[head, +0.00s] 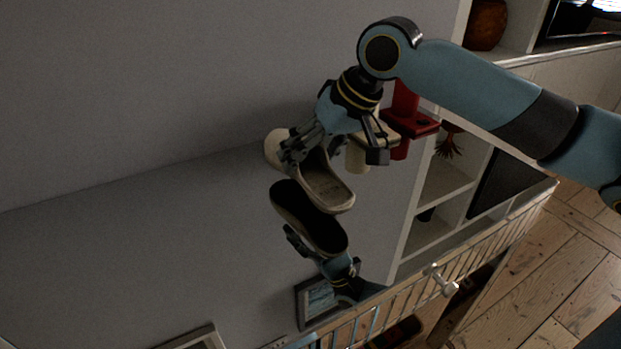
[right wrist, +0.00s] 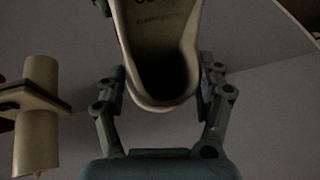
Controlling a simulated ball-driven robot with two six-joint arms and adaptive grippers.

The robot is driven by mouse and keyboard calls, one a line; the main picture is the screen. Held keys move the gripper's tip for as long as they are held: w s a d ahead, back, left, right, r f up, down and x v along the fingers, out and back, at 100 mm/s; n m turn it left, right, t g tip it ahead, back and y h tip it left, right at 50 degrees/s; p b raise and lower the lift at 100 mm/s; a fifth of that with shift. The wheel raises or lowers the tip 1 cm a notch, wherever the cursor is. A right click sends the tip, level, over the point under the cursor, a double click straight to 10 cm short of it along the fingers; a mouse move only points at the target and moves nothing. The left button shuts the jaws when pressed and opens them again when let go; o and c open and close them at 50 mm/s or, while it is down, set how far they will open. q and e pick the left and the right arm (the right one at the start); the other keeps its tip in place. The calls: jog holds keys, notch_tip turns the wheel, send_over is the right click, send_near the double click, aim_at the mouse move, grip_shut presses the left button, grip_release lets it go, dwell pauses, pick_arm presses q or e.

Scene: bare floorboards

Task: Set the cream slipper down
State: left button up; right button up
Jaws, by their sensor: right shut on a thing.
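The cream slipper (head: 328,188) hangs in my right gripper (head: 340,146), its open side showing in the head view. In the right wrist view the slipper's rounded end (right wrist: 164,100) sits between the two fingers of my right gripper (right wrist: 164,88), which is shut on it. Below it is a glossy grey surface (head: 200,235). A dark slipper shape and a blue arm shape there look like a reflection of the slipper and my gripper. A gap shows between slipper and reflection, so the slipper seems held just above the surface. My left gripper is out of view.
A red stand with cream cylinders (head: 408,122) is close behind my right gripper; a cream cylinder (right wrist: 38,125) also shows in the right wrist view. A pale round thing (head: 276,148) is left of the gripper. White shelves (head: 445,185) stand right. The surface's left part is clear.

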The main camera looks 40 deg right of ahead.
aim_at(315, 169)
notch_tip(315, 169, down, 4)
jog(key=shift+f+b, duration=0.1)
jog(key=shift+b, duration=0.4)
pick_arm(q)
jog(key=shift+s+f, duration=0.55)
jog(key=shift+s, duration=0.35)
pick_arm(e)
jog(key=o, duration=1.4)
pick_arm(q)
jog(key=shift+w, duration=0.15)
